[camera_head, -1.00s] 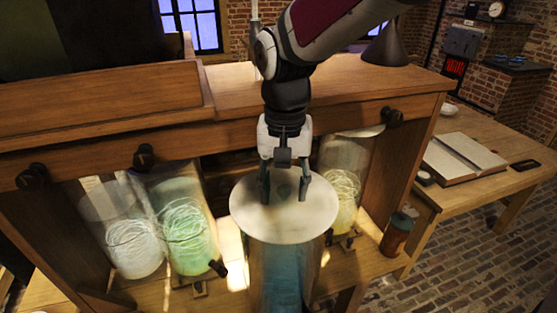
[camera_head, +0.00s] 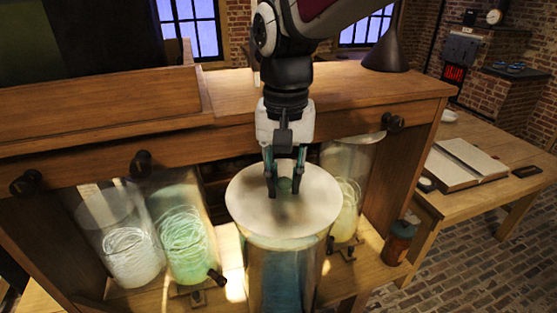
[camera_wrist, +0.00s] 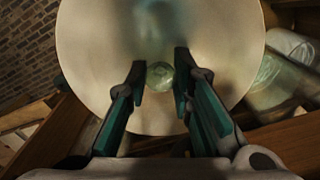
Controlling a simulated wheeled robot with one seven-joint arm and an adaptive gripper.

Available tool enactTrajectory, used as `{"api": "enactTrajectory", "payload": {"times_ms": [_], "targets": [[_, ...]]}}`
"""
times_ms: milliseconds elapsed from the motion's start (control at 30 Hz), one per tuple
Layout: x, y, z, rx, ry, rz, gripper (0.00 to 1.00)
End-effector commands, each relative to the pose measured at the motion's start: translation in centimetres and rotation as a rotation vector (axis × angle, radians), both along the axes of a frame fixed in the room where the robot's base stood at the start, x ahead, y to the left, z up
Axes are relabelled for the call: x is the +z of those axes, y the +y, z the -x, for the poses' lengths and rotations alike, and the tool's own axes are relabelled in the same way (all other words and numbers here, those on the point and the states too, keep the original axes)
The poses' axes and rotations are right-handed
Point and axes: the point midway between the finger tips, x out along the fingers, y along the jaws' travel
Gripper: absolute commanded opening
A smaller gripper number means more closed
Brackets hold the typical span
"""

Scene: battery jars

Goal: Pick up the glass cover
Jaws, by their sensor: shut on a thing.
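The glass cover (camera_head: 255,215) is a pale round disc with a small greenish knob (camera_head: 285,186) at its middle. It is over the mouth of a tall blue-tinted glass jar (camera_head: 278,280); whether it touches the rim I cannot tell. My gripper (camera_head: 285,184) points down from above, with its fingers on either side of the knob, shut on it. In the wrist view the cover (camera_wrist: 100,70) fills the upper middle, and the knob (camera_wrist: 160,76) sits between the fingertips of my gripper (camera_wrist: 160,72).
Two glass jars with pale coils, one whitish (camera_head: 125,245) and one green (camera_head: 183,235), stand left on the shelf. Another jar (camera_head: 343,190) stands behind right. A wooden beam with dark knobs (camera_head: 141,163) runs behind my gripper. A brown jar (camera_head: 398,243) stands at the right.

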Motion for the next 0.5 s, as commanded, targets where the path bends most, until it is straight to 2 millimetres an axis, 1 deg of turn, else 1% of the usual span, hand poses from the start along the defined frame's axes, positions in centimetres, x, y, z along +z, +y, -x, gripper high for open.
{"api": "enactTrajectory", "payload": {"times_ms": [33, 167, 400, 500], "targets": [[0.1, -1.1, 0.1, -0.004, -0.003, 0.000, 0.00], [0.3, -4.1, 0.8, -0.006, -0.003, 0.000, 0.00], [0.9, -10.2, 2.2, -0.006, -0.003, -0.001, 0.00], [1.1, -12.2, 2.7, -0.005, -0.003, -0.001, 0.00]]}}
